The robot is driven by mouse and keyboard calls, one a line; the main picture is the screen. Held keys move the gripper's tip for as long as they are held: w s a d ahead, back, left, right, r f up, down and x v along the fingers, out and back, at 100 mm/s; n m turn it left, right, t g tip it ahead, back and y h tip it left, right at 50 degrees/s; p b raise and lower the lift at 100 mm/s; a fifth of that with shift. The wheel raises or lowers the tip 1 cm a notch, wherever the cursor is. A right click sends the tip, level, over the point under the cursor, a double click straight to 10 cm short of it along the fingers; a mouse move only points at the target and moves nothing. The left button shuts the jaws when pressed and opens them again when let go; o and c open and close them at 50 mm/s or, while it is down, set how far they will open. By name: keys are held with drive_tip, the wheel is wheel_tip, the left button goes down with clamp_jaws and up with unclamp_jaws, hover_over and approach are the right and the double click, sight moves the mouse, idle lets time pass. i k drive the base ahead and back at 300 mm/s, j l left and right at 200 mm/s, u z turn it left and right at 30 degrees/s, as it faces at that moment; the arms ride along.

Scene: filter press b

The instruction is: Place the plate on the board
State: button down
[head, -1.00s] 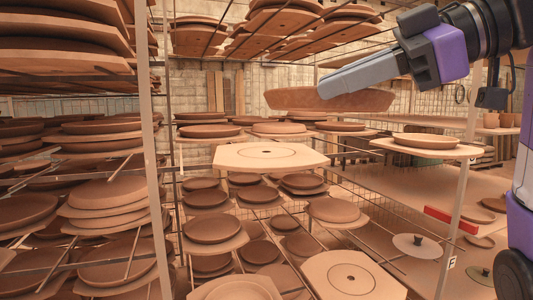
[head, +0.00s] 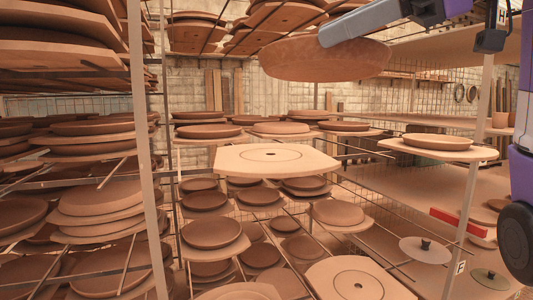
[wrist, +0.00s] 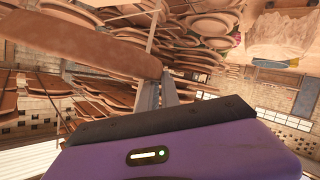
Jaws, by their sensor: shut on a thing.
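A brown clay plate (head: 325,59) hangs in the air at the upper middle of the head view, tilted with its underside showing. My gripper (head: 335,38) is shut on its rim from the upper right. The plate also shows at the upper left of the wrist view (wrist: 90,48), beside the grey fingers (wrist: 167,88). An empty pale board (head: 240,160) with cut corners, a ring mark and a small centre hole lies below and left of the plate, and they are clearly apart. A second empty board (head: 355,280) lies lower, at the bottom of the view.
Racks of plates on boards stand close on the left and behind. An upright post (head: 146,150) stands left of the empty board. A board with a plate (head: 438,142) sits at the right beside another post (head: 468,190). Loaded boards (head: 265,30) hang above.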

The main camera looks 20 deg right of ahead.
sight(271, 154)
drive_tip(key=i, duration=0.8)
drive_tip(key=i+j+u, duration=0.15)
drive_tip(key=j, duration=0.25)
drive_tip(key=i+j+u, duration=0.15)
drive_tip(key=j, duration=0.2)
drive_tip(key=i+j+u, duration=0.15)
drive_tip(key=i+j, duration=0.1)
drive_tip(key=j, duration=0.15)
